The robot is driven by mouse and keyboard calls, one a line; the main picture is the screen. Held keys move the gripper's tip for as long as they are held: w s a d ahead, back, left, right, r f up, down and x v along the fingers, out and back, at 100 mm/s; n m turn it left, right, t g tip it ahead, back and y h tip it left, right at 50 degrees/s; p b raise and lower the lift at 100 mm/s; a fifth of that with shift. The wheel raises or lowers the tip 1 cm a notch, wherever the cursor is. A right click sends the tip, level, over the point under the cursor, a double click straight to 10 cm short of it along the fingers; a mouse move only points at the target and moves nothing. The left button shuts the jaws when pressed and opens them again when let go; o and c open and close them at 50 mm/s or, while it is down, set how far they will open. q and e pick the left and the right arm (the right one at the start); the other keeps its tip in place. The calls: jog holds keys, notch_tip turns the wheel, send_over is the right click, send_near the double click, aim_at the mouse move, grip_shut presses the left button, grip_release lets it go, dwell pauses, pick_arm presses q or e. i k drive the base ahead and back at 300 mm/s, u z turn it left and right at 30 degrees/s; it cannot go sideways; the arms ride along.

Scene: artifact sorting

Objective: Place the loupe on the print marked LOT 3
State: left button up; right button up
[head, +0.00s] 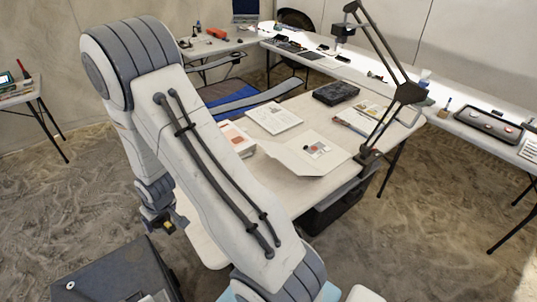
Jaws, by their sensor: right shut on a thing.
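My right gripper (163,226) is at the lower left, low beside the white table's near left edge. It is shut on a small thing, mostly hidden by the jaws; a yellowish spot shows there. I cannot tell from this view whether it is the loupe. No other loupe can be made out. No LOT 3 marking is readable. My left gripper is out of view.
My right arm covers the table's left part. A black case (335,93), papers (361,117) and a jointed lamp arm (384,120) stand at the table's right. A blue chair (226,92) is behind. A dark grey box (115,275) is below the gripper.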

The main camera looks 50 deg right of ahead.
aim_at(317, 149)
jog(key=k, duration=0.4)
jog(key=u, duration=2.7)
jog(key=k, duration=1.8)
jog(key=z, duration=2.9)
jog(key=i, duration=0.5)
jog(key=u, duration=0.1)
